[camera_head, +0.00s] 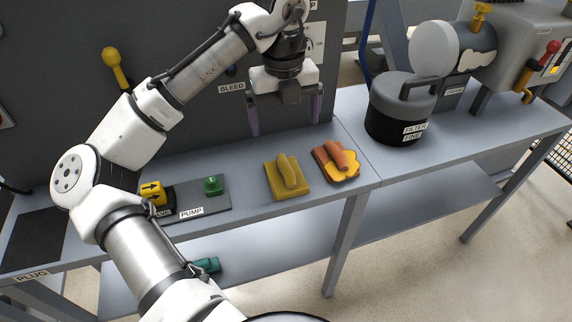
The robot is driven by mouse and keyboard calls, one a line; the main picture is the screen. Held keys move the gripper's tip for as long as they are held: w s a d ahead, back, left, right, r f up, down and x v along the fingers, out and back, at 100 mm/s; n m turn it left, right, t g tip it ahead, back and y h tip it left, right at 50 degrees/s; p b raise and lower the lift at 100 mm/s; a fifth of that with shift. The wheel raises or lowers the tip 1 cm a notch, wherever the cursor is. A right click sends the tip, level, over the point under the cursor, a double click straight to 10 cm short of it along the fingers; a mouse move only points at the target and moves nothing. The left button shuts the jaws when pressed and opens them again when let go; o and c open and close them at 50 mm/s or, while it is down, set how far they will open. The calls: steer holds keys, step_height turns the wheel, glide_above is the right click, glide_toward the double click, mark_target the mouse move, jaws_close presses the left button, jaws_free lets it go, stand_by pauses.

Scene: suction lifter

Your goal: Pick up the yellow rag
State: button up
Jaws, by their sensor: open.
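The yellow rag (287,177) lies on the grey bench, a mustard-yellow square with a raised fold on top. My gripper (285,128) hangs above the back of the bench, pointing down, with its two dark purple fingers spread wide. It is above and behind the rag in the picture and does not touch it. Nothing shows between the fingers. The rag is in full view.
An orange and yellow cloth-like item (337,162) lies close to the rag's right. A green button on the pump panel (213,186) and a yellow valve block (153,193) are to the left. A dark filter canister (400,108) stands right. The upright panel (190,120) rises behind.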

mark_target(285, 164)
steer(key=f, duration=0.8)
steer(key=shift+s+a+f, duration=0.15)
steer(key=shift+a, duration=0.05)
steer(key=shift+d+f, duration=0.2)
steer(key=shift+f, duration=2.7)
steer(key=shift+c, duration=0.5)
steer(key=c, duration=0.7)
